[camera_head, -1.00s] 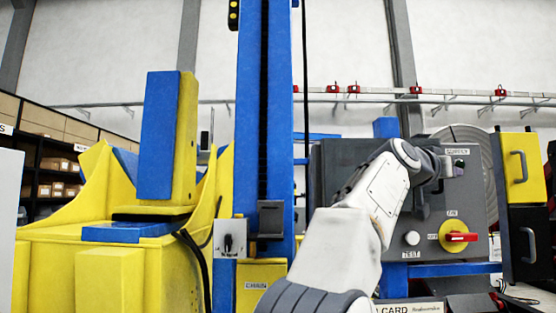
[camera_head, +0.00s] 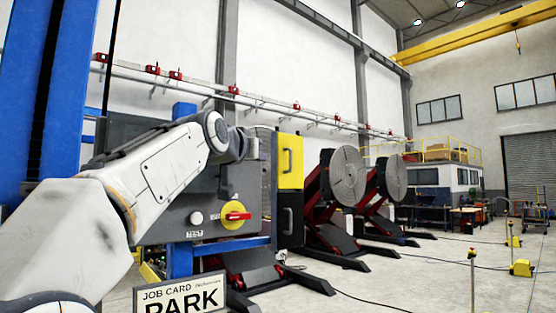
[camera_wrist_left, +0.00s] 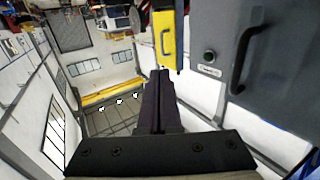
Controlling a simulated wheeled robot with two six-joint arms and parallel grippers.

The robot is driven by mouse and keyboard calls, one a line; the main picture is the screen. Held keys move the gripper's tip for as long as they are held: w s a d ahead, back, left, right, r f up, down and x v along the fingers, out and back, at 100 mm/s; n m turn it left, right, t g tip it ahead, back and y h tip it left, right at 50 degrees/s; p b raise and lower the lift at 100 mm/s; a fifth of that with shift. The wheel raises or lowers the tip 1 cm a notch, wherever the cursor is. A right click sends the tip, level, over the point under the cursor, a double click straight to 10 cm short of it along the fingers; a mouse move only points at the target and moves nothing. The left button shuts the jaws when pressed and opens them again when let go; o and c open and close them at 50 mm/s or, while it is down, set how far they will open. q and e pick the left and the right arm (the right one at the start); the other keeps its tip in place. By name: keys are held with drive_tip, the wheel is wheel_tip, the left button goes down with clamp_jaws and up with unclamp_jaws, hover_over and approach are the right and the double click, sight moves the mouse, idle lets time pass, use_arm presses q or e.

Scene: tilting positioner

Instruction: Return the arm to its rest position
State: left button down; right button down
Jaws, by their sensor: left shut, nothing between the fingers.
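My left arm (camera_head: 160,170) comes in from the left in the head view, raised and bent in front of the grey control box (camera_head: 160,230). Its wrist is beside the box's upper right. The gripper itself cannot be made out there. In the left wrist view my left gripper (camera_wrist_left: 161,72) shows two dark fingers pressed together, with nothing between them. The fingertips appear just below the yellow panel (camera_wrist_left: 164,40) in that picture, and whether they touch anything cannot be told. My right gripper is in neither view.
The control box carries a red rotary switch (camera_head: 238,216) on a yellow disc and a white button (camera_head: 196,218). A job card reading PARK (camera_head: 185,298) stands below. Other positioners with grey discs (camera_head: 345,177) stand to the right. Floor at the right is largely open, with posts and cables.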

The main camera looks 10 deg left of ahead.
use_arm(q)
drive_tip(key=s+d+b, duration=0.1)
drive_tip(key=s+d, duration=0.2)
drive_tip(key=d, duration=0.2)
drive_tip(key=s+d+f+m+g+b, duration=0.1)
drive_tip(key=s+d+f+g, duration=0.2)
drive_tip(key=f, duration=0.8)
drive_tip(key=s+d+f+m+g+b, duration=0.1)
drive_tip(key=s+d+f+g, duration=0.2)
drive_tip(key=f, duration=0.8)
drive_tip(key=s+d+f+m+g+b, duration=0.1)
drive_tip(key=s+d+f+g+b, duration=0.15)
drive_tip(key=f, duration=0.85)
drive_tip(key=s+a+f+g, duration=0.2)
drive_tip(key=s+f+g, duration=0.1)
drive_tip(key=s+f, duration=0.6)
drive_tip(key=s+a+f+m+g+y+b, duration=0.1)
drive_tip(key=s+a+f+g, duration=0.1)
drive_tip(key=s+f, duration=0.7)
drive_tip(key=s+a+f+m+g+y+b, duration=0.1)
drive_tip(key=s+f+g, duration=0.3)
drive_tip(key=s+f, duration=0.5)
wheel_tip(320, 180, down, 3)
drive_tip(key=shift+s+a+r, duration=0.15)
drive_tip(key=shift+s+a, duration=0.25)
drive_tip(key=shift+a, duration=0.4)
